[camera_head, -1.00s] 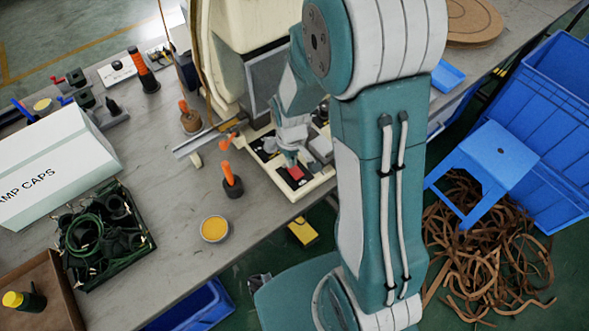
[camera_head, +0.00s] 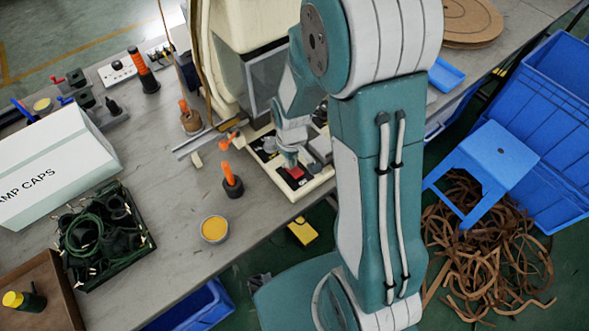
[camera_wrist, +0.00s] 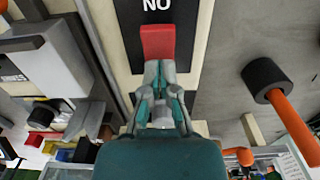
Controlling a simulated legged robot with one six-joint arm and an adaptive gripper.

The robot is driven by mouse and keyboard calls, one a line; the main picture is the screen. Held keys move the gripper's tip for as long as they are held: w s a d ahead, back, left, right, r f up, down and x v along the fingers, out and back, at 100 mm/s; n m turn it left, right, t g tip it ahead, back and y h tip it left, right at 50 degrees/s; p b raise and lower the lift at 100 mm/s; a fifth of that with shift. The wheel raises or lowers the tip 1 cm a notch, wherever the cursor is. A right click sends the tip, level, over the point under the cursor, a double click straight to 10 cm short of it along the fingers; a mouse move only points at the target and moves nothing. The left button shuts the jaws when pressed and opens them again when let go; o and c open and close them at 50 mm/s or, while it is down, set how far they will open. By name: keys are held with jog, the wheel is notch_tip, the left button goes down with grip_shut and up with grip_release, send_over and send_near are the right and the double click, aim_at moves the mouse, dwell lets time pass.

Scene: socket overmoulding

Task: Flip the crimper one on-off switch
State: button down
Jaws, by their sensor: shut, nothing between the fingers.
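The crimper (camera_head: 245,65) is a cream machine standing on the workbench. Its red on-off switch (camera_head: 295,173) sits on the dark plate at the front of its base. In the wrist view the red switch (camera_wrist: 158,42) lies just beyond my fingertips, below a dark label reading "NO". My gripper (camera_head: 290,160) is over the front of the crimper base, at the switch. In the wrist view my gripper (camera_wrist: 160,68) is shut and empty, its tips at the near edge of the red switch. I cannot tell whether they touch it.
An orange-handled tool in a black holder (camera_head: 232,183) stands left of the crimper base. A yellow round tin (camera_head: 214,229), a white box (camera_head: 55,170) and a dark crate of cables (camera_head: 110,250) are on the bench. A blue stool (camera_head: 490,160) stands on the floor at right.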

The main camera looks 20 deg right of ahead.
jog(key=shift+r, duration=3.25)
jog(key=s+r+m+t, duration=0.1)
jog(key=s+r+t, duration=0.1)
jog(key=s+r, duration=0.5)
jog(key=s+r+m+t, duration=0.2)
jog(key=s+r, duration=0.5)
jog(key=r, duration=0.6)
jog(key=shift+m+t, duration=0.3)
jog(key=shift+t, duration=0.5)
